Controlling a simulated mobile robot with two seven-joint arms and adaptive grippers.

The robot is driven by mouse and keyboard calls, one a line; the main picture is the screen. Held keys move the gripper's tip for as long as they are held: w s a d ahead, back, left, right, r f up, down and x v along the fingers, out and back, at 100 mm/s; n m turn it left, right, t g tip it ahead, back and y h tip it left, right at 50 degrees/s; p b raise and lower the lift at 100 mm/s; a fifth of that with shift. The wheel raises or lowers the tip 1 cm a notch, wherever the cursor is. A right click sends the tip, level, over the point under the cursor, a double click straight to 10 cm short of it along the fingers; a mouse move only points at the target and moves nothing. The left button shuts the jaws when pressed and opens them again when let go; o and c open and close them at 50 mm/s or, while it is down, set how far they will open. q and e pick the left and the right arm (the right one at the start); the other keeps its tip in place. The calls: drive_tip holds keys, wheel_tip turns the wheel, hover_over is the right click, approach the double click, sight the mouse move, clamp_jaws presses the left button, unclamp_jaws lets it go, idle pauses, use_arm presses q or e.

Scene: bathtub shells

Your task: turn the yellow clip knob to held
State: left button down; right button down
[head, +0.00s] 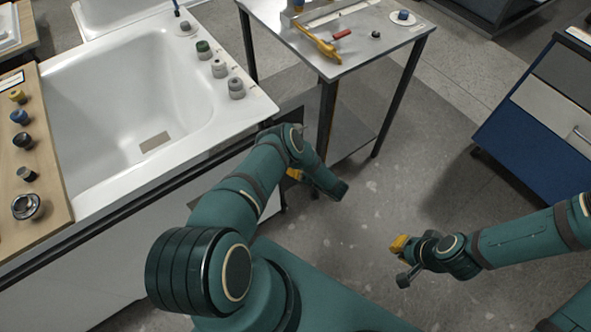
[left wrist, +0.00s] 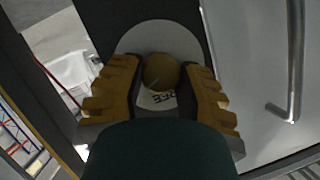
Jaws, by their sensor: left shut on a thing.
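The yellow knob (left wrist: 159,72) shows in the left wrist view, on a pale round plate (left wrist: 137,42) fixed to a dark panel. A label (left wrist: 157,101) with dark lettering lies just below it; I cannot read it surely. My left gripper (left wrist: 160,90) has its yellow ridged fingers on both sides of the knob and is shut on it. In the head view, only a little yellow of this gripper shows behind my left arm, and the knob is hidden. My right gripper (head: 399,246) hangs over the floor at the right, away from everything; its finger gap is not clear.
A white bathtub (head: 70,85) with several knobs on its rim stands at the left, beside a wooden board (head: 50,160) of fittings. A metal table (head: 350,62) holds a yellow tool (head: 318,42). A blue cabinet (head: 530,150) stands right. Floor between is clear.

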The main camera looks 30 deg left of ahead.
use_arm(q)
drive_tip(key=shift+w+f+m+g+y+b, duration=0.1)
drive_tip(key=shift+m+g+y+b, duration=0.2)
drive_tip(key=shift+m+b, duration=0.45)
drive_tip(key=shift+m+g+y, duration=0.3)
drive_tip(key=shift+m+y, duration=0.1)
drive_tip(key=shift+m, duration=0.45)
drive_tip(key=c, duration=0.6)
unclamp_jaws()
drive_tip(key=shift+o, duration=0.2)
drive_tip(key=v, duration=1.2)
